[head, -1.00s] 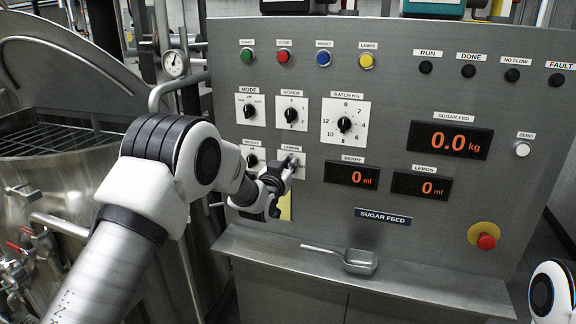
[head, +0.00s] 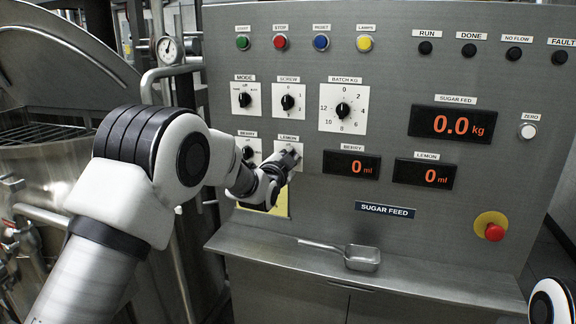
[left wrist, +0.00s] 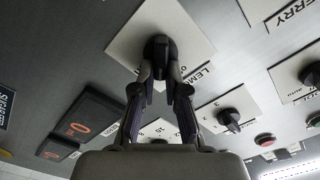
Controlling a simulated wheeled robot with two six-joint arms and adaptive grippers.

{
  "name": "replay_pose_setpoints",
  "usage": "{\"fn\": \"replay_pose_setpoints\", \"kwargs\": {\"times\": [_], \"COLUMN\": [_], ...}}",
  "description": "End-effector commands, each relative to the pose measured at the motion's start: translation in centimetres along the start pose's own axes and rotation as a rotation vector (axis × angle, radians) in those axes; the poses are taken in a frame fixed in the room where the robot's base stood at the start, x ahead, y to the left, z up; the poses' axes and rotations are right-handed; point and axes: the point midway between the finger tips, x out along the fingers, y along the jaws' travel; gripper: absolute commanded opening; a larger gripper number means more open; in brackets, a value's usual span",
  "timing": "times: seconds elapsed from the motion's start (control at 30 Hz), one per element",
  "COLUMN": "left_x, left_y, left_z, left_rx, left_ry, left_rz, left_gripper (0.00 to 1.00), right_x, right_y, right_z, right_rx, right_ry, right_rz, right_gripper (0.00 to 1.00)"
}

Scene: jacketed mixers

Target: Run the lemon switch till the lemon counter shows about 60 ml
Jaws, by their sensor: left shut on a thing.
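The lemon switch (left wrist: 158,50) is a black knob on a white plate (left wrist: 190,25) marked LEMON in the left wrist view. In the head view its plate (head: 291,144) is partly covered by my gripper. My left gripper (head: 291,161) is shut on the knob; in the left wrist view both fingers (left wrist: 160,75) close around it from two sides. The lemon counter (head: 424,174) reads 0 ml in orange digits. My right gripper is not in view; only a piece of that arm shows at the lower right.
The berry switch (head: 248,152) is close beside the lemon one. The berry counter (head: 351,164) reads 0 ml and the sugar display (head: 451,123) 0.0 kg. A red stop button (head: 494,232) is at the lower right. A metal scoop (head: 360,257) lies on the ledge (head: 440,284).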

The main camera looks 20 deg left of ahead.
Motion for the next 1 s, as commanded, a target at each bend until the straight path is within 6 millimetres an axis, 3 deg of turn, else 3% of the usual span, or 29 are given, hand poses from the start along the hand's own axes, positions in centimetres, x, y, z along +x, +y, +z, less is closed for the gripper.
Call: {"fn": "replay_pose_setpoints", "kwargs": {"times": [0.5,1.0], "left_x": [0.0,0.0], "left_y": [1.1,1.4], "left_z": [0.4,0.6], "left_rx": [0.478,0.744], "left_ry": [0.001,0.000], "left_rz": [0.000,0.003], "left_gripper": [0.00,0.00], "right_x": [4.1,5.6], "right_y": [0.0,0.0], "right_z": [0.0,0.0], "right_rx": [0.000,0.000], "right_ry": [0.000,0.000], "right_rz": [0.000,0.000], "right_gripper": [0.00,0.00]}}
